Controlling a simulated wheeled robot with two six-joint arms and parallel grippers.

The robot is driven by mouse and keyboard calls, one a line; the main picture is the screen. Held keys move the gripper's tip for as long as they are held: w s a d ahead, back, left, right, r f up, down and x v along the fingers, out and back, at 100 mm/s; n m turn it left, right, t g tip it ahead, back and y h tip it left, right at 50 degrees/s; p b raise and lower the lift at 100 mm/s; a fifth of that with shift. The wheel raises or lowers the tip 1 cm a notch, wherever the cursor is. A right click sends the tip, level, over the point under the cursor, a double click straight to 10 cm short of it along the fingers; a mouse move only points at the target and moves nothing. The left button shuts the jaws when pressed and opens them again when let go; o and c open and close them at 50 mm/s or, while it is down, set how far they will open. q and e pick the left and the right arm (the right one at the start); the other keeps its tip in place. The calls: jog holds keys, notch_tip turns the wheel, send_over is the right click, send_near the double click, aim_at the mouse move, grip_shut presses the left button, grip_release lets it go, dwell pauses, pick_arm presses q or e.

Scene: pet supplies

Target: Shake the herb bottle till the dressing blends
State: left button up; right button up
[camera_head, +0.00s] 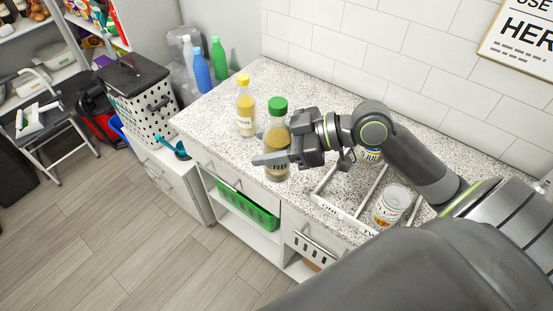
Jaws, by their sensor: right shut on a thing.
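The herb bottle (277,129) has a green cap, a yellowish upper part and a darker lower part, with a label that is partly hidden. My right gripper (275,158) is shut on it from the right side, and one finger crosses the front of the bottle. The bottle looks upright over the counter's front part; I cannot tell if its base touches the counter. A second bottle (246,112) with a yellow cap and yellowish contents stands on the counter just left of it. My left gripper is not in view.
The speckled counter (222,103) is clear to the left. A white divided frame (338,212) with a white can (391,205) lies to the right, under my right arm. Blue (202,72) and green (219,59) bottles stand at the back left. The tiled wall (375,48) bounds the back.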

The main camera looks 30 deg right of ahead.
notch_tip(320, 180, up, 2)
jog(key=shift+r, duration=0.2)
notch_tip(320, 180, down, 6)
jog(key=shift+f, duration=0.15)
notch_tip(320, 180, up, 6)
jog(key=shift+f, duration=3.05)
jog(key=shift+r, duration=0.15)
